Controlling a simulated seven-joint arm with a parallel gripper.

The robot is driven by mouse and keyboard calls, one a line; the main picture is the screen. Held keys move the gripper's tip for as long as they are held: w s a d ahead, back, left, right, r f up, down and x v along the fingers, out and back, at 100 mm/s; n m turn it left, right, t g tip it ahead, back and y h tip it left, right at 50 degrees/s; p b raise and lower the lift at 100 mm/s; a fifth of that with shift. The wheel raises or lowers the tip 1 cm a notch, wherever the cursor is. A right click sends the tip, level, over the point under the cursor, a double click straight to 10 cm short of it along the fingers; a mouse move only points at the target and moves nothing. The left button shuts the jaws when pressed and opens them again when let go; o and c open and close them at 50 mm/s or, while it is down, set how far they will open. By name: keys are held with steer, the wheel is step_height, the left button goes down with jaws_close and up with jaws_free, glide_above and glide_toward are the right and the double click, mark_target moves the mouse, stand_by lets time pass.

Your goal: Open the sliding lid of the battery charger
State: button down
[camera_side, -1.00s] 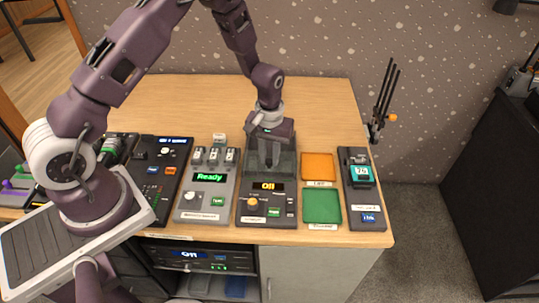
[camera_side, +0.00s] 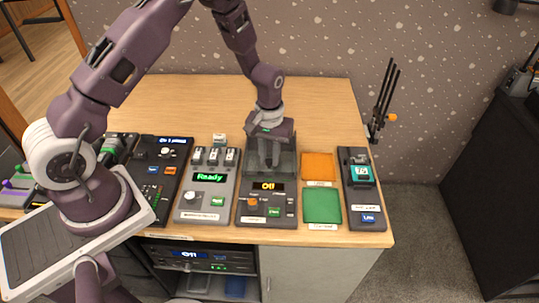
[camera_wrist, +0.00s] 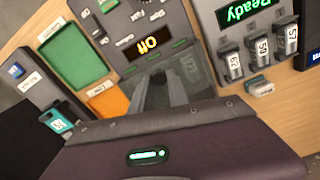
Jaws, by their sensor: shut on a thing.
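The battery charger (camera_side: 267,211) is the dark grey unit at the middle of the desk front, with an amber "Off" display and an orange knob. It also shows at the top of the wrist view (camera_wrist: 128,22). Its see-through smoky lid (camera_side: 286,162) covers the back part, behind the display. The lid shows in the wrist view (camera_wrist: 200,73) around my fingers. My gripper (camera_side: 268,163) points down at the lid, its fingers close together. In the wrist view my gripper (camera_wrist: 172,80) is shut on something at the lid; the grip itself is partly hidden.
A grey unit (camera_side: 206,190) with a green "Ready" display and several numbered packs stands close on the left. An orange tray (camera_side: 317,167) and a green tray (camera_side: 322,206) lie on the right. Beyond them is a slim unit (camera_side: 362,195) with a teal pack.

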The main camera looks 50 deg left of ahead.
steer(key=w+a, duration=0.7)
steer(key=c, duration=1.3)
jaws_free()
steer(key=shift+o, duration=0.2)
steer(key=shift+r, duration=0.1)
step_height(320, 180, up, 7)
